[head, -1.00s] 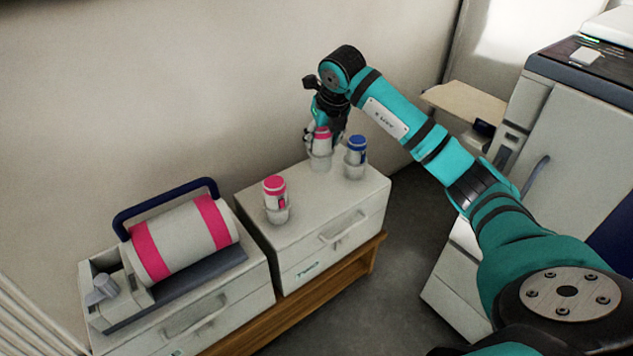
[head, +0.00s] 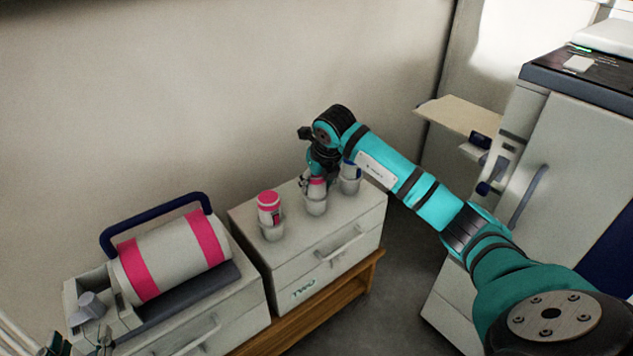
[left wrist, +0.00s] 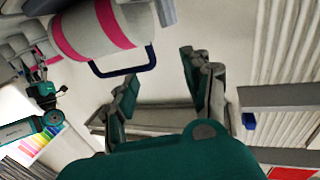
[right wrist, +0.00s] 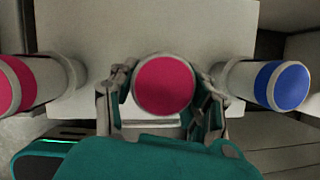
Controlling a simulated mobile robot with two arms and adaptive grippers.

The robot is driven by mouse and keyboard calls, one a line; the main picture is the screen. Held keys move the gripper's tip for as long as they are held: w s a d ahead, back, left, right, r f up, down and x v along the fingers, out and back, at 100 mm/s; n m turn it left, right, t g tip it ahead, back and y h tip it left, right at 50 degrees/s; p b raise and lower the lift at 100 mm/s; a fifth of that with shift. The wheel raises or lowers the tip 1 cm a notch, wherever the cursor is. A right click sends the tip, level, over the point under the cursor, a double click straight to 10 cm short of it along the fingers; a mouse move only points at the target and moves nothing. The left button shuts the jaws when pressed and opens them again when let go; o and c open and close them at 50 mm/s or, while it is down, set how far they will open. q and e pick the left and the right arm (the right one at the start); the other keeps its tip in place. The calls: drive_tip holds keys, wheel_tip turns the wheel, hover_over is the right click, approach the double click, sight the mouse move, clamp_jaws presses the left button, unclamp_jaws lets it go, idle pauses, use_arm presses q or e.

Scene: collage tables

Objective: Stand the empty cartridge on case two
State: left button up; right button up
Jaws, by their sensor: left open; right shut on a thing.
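Case two (head: 330,262), a pale drawer case with teal lettering on its front, stands right of centre in the head view. A cartridge with a pink cap (head: 317,183) and pale lower part is upright at its top, between two others. My right gripper (head: 314,178) is shut around it from above; in the right wrist view the pink cap (right wrist: 165,85) is between the fingers. Its base seems to touch the case top. Another pink-capped cartridge (head: 269,206) stands left, a blue-banded one (head: 351,172) right, partly hidden. My left gripper (left wrist: 165,98) is open and empty.
A white cylinder with pink bands and a dark blue handle (head: 172,258) lies on the neighbouring case at left. A wall is close behind both cases. A tall cabinet (head: 580,150) with a side shelf (head: 462,115) stands at right. Bare floor lies between.

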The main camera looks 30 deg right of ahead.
drive_tip(key=o, duration=1.3)
